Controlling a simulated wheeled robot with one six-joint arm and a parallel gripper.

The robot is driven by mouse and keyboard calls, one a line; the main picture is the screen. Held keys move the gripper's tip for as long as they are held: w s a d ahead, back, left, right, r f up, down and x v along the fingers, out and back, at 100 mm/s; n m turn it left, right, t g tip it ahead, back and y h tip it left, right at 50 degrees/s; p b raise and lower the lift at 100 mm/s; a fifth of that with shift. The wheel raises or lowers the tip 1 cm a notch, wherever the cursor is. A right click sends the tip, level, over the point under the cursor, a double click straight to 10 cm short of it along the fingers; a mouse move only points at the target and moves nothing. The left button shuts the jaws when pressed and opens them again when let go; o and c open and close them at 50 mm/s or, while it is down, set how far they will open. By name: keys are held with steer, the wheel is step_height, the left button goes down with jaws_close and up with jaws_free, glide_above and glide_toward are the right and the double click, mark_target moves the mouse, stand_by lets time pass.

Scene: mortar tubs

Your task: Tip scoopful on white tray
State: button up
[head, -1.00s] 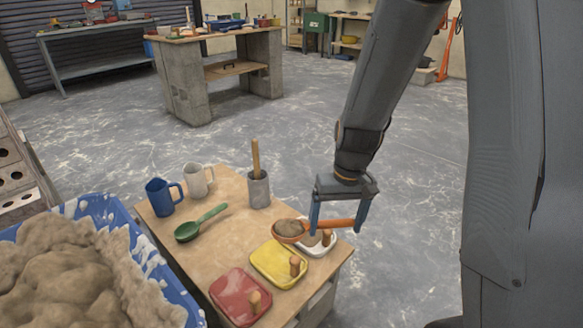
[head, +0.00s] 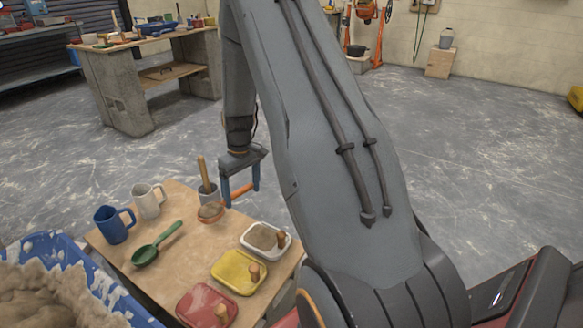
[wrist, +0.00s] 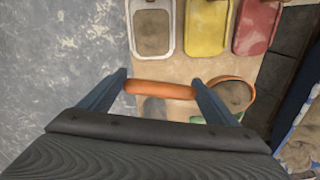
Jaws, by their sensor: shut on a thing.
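My gripper (head: 242,195) is shut on the orange handle of a scoop (head: 210,212), held over the table's far side. The wrist view shows the handle between my fingers (wrist: 160,88) and the scoop's bowl (wrist: 233,95) to the right, with grey-brown mortar in it. The white tray (head: 286,243) stands at the table's right end, with a patch of mortar and a wooden-looking knob. It also shows at the top of the wrist view (wrist: 134,42). The scoop is apart from the tray.
A yellow tray (head: 230,271) and a red tray (head: 200,300) stand beside the white one. A green scoop (head: 146,255), a blue mug (head: 112,228), a pale mug (head: 147,204) and a grey pot (head: 206,196) with a wooden handle share the table (head: 185,240). A blue mortar tub (head: 75,260) is at left.

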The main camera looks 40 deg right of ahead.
steer(key=d+f+n+p, duration=0.3)
steer(key=d+p, duration=0.5)
steer(key=d, duration=1.3)
steer(key=a+h, duration=0.1)
steer(key=a+r+h, duration=0.1)
steer(key=a+m+t+h, duration=0.1)
steer(key=a+h, duration=0.1)
steer(key=shift+s+r, duration=0.1)
steer(key=shift+r, duration=0.3)
steer(key=b, duration=0.3)
steer(key=shift+a+r, duration=0.1)
steer(key=shift+r, duration=0.1)
steer(key=b, duration=0.3)
steer(key=h+b, duration=0.1)
steer(key=b, duration=0.1)
steer(key=shift+s+a+r+t+b, duration=0.2)
steer(key=shift+a+t+b, duration=0.2)
steer(key=a+r+h+b, duration=0.1)
steer(key=b, duration=0.6)
steer(key=shift+s, duration=0.2)
steer(key=shift+a+b, duration=0.1)
steer(key=shift+b, duration=0.5)
